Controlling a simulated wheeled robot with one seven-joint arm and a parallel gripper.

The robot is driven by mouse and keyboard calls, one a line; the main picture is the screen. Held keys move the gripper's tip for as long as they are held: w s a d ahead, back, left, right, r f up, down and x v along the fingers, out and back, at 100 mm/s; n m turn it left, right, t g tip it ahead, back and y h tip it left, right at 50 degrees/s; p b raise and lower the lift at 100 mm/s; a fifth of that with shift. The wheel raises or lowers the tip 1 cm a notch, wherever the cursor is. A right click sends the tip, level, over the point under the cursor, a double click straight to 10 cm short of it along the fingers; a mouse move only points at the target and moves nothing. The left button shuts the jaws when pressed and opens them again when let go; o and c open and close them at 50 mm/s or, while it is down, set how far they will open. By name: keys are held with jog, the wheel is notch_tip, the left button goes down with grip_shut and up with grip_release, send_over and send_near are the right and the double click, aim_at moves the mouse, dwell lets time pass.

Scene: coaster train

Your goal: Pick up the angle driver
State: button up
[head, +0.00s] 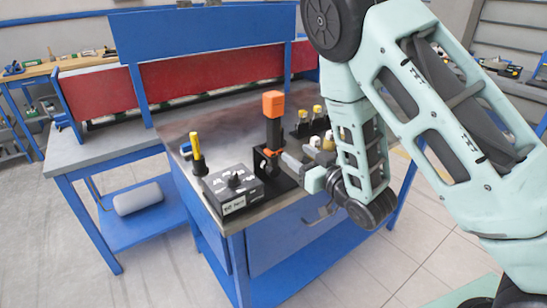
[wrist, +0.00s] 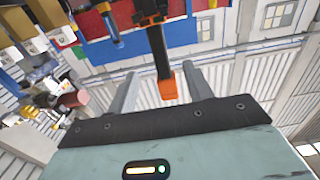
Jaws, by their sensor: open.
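The angle driver (head: 274,132) looks like the upright tool with an orange block on top and a dark body, standing in a black holder (head: 280,178) on the workbench. In the wrist view the driver (wrist: 158,52) shows its dark shaft and orange end between my two fingers. My gripper (head: 288,158) is at the driver's lower right in the head view, level with its lower part. In the wrist view my gripper (wrist: 160,71) is open, with visible gaps on both sides of the driver. I cannot tell the exact depth between them.
A yellow-handled tool (head: 196,147) stands at the bench's left edge. Several yellow-topped dark items (head: 302,124) stand behind my gripper. The steel benchtop (head: 225,120) is clear behind the driver.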

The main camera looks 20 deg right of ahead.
aim_at(276, 138)
jog(key=b+x, duration=0.1)
jog(key=x, duration=0.6)
jog(key=shift+w+a+r, duration=0.1)
jog(key=shift+w, duration=0.2)
jog(key=shift+p+x, duration=0.95)
jog(key=shift+x, duration=2.2)
grip_shut()
jog(key=shift+r, duration=0.1)
